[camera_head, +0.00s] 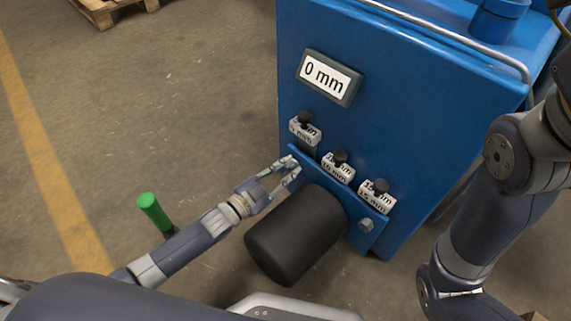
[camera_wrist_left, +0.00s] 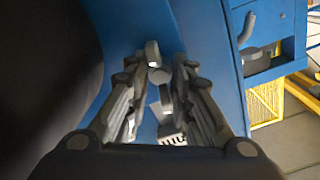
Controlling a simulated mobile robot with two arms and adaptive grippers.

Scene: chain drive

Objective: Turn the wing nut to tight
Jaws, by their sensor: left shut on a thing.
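The wing nut (camera_wrist_left: 160,75) is small and grey and sits on the blue plate, between the fingertips of my left gripper in the left wrist view. My left gripper (camera_wrist_left: 161,72) is shut on it, with one finger on each side. In the head view, my left gripper (camera_head: 292,172) reaches the upper left end of the blue bracket (camera_head: 368,238), where its fingers hide most of the nut. My right gripper is outside both views; only my right arm shows at the right edge.
A black cylinder (camera_head: 296,234) stands out beside my left gripper. The blue machine (camera_head: 420,120) carries a display (camera_head: 328,77) reading "0 mm" and labelled blocks with black knobs (camera_head: 340,168). A green handle (camera_head: 153,211) is at the left. Open floor lies beyond it.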

